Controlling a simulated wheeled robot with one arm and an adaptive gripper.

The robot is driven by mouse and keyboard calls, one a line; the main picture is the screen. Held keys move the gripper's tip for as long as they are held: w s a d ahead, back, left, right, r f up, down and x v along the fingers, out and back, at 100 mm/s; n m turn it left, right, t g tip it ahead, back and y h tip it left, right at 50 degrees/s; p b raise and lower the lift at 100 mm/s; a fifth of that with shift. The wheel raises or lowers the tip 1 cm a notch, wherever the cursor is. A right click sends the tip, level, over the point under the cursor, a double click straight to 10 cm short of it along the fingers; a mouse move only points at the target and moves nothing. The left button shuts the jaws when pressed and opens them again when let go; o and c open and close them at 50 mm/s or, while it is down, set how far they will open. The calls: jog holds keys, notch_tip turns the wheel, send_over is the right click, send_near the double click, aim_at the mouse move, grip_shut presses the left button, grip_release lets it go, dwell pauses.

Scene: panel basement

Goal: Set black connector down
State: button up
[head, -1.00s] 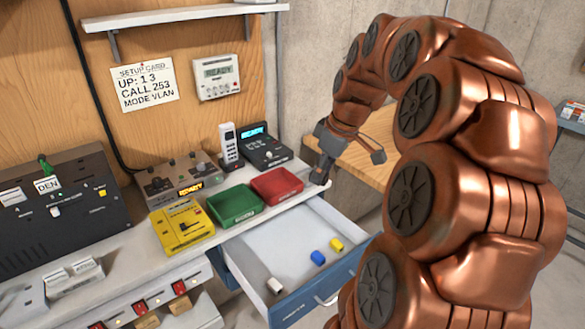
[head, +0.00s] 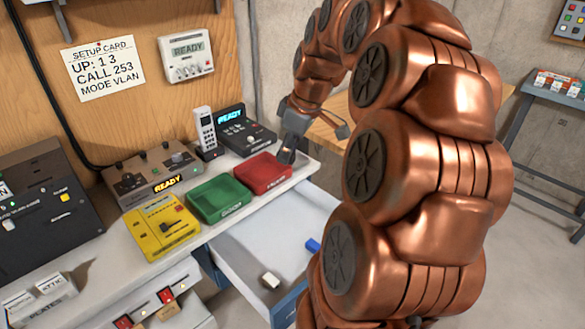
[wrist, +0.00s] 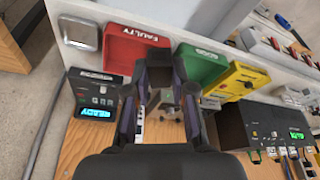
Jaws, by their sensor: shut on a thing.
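My gripper (head: 288,152) is above the right end of the bench, beside the red tray (head: 263,174), labelled FAULTY in the wrist view (wrist: 135,55). The green tray (head: 221,200) stands left of it in the head view. In the wrist view my gripper (wrist: 165,72) points toward the trays, its fingers close together. It is shut on a dark thing, the black connector, which barely stands out against the dark fingers. I cannot tell whether it touches the surface below.
The open drawer (head: 243,262) below holds a white connector (head: 270,280) and a blue connector (head: 313,246). A yellow device (head: 162,228), a cordless phone (head: 205,132) and a dark READY unit (head: 246,133) stand on the bench. A square metallic piece (wrist: 80,33) lies beside the red tray.

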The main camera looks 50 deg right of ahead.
notch_tip(320, 180, down, 7)
jog(key=b, duration=0.6)
jog(key=p, duration=0.4)
send_over(296, 162)
jog(key=shift+s+a+f, duration=0.15)
jog(key=shift+a+f, duration=0.1)
jog(key=shift+f, duration=0.3)
jog(key=shift+d, duration=0.1)
jog(key=shift+w+d, duration=0.15)
jog(key=shift+w, duration=0.05)
jog(key=shift+s+f+p, duration=0.1)
jog(key=shift+f+p, duration=0.45)
jog(key=shift+f, duration=1.3)
